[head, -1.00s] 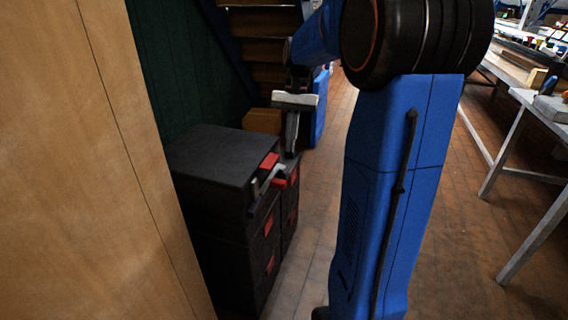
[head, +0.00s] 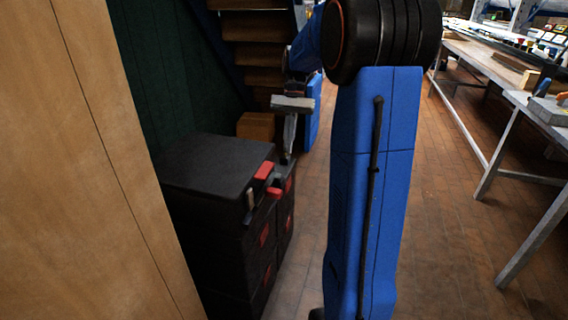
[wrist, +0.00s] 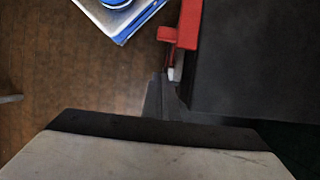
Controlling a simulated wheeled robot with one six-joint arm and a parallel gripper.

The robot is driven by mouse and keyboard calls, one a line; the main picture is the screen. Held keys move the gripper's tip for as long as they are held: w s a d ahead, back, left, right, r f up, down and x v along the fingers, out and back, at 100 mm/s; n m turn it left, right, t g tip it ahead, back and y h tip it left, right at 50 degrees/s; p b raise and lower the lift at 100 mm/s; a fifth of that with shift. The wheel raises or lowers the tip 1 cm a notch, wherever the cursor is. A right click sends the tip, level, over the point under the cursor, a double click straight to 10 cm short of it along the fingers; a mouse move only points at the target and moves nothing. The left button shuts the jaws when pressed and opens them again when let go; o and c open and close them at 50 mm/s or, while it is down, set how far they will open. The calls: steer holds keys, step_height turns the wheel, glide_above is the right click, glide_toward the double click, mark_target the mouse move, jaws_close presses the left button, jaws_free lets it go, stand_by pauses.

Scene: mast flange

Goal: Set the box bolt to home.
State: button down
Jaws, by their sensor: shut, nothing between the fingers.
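The black box (head: 215,165) stands left of my arm, with red parts and small grey metal pieces on its right-hand face. The upper red piece (head: 264,171) and a grey metal piece (head: 250,200) sit near the top edge; I cannot tell for sure which is the bolt or how it is set. In the wrist view a red bracket (wrist: 187,25) with a pale metal tip (wrist: 172,73) lies along the box edge. My gripper (head: 286,158) points down beside the box's right far corner, shut and empty. In the wrist view its dark fingers (wrist: 165,96) end close below the pale tip; contact is unclear.
A wooden panel (head: 90,160) fills the left. Wooden steps (head: 255,55) and a small brown box (head: 256,126) are behind. A long workbench (head: 490,65) runs along the right. Brick floor (head: 440,220) is open between my arm and the bench.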

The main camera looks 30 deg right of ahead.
mark_target(278, 189)
steer(key=shift+s+a+f, duration=0.8)
steer(key=shift+a+f, duration=0.2)
steer(key=shift+f, duration=0.45)
steer(key=shift+s+a+f, duration=0.75)
steer(key=shift+a+f, duration=0.25)
steer(key=shift+f, duration=0.45)
steer(key=shift+s+a+f, duration=0.8)
steer(key=shift+a+f, duration=0.2)
steer(key=shift+f, duration=0.45)
steer(key=shift+s+a, duration=0.85)
steer(key=shift+a, duration=0.25)
steer(key=shift+d, duration=0.1)
